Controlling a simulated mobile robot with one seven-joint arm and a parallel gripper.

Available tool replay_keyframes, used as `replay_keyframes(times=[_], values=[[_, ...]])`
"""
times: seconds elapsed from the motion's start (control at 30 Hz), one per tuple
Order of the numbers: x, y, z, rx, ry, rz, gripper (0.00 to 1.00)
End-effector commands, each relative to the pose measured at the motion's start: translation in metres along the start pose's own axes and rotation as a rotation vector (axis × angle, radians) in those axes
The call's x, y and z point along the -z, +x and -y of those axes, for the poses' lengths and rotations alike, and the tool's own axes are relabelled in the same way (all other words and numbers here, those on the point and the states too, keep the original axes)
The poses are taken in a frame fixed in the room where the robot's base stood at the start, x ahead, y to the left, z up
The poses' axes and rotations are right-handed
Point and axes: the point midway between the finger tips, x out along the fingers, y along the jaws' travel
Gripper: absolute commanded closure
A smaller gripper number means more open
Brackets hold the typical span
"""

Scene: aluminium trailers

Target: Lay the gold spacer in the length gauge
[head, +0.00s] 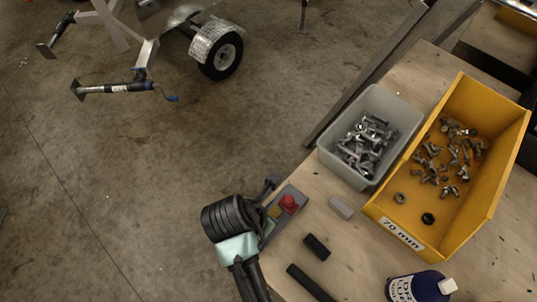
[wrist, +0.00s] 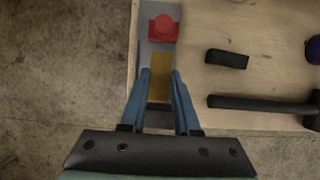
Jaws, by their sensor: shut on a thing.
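My gripper (wrist: 160,76) has blue fingers, shut on the sides of the gold spacer (wrist: 159,88). In the wrist view the gold spacer is a flat, upright-looking rectangle over the lower part of the grey length gauge (wrist: 146,52). A red block with a round knob (wrist: 163,28) sits on the gauge just beyond the spacer. In the head view the gauge (head: 296,191) lies at the bench's left edge, with the red block (head: 288,204) and a bit of the gold spacer (head: 274,211) beside my arm. I cannot tell whether the spacer touches the gauge floor.
A dark block (head: 317,247) and a black-handled tool (head: 310,283) lie right of the gauge. A light grey block (head: 341,207), a grey bin of bolts (head: 329,158), a yellow bin (head: 481,222) and a blue bottle (head: 402,290) stand farther right. Open floor lies left.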

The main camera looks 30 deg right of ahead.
Motion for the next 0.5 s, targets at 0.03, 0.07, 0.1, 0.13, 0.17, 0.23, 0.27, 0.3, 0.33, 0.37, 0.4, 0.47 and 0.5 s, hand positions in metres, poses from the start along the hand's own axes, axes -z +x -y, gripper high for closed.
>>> replay_keyframes(times=[0.03, 0.07, 0.1, 0.13, 0.17, 0.23, 0.27, 0.3, 0.33, 0.37, 0.4, 0.47, 0.5], values=[[0.003, 0.006, 0.001, 0.002, 0.000, -0.001, 1.00], [0.004, 0.009, 0.001, 0.002, 0.001, -0.001, 1.00], [0.005, 0.012, 0.000, 0.001, 0.002, 0.000, 1.00], [0.005, 0.014, 0.000, 0.001, 0.002, 0.000, 1.00], [0.007, 0.017, 0.000, 0.002, 0.001, 0.000, 1.00], [0.011, 0.026, 0.001, 0.003, 0.001, -0.001, 1.00], [0.013, 0.030, 0.001, 0.004, 0.002, -0.002, 1.00], [0.015, 0.035, 0.001, 0.003, 0.002, -0.001, 1.00], [0.016, 0.039, 0.001, 0.004, 0.002, -0.001, 1.00], [0.017, 0.042, 0.001, 0.002, 0.002, 0.000, 1.00], [0.018, 0.045, 0.001, 0.002, 0.003, 0.000, 1.00], [0.019, 0.048, 0.000, 0.001, 0.003, 0.000, 1.00], [0.019, 0.048, 0.000, 0.000, 0.004, 0.001, 1.00]])
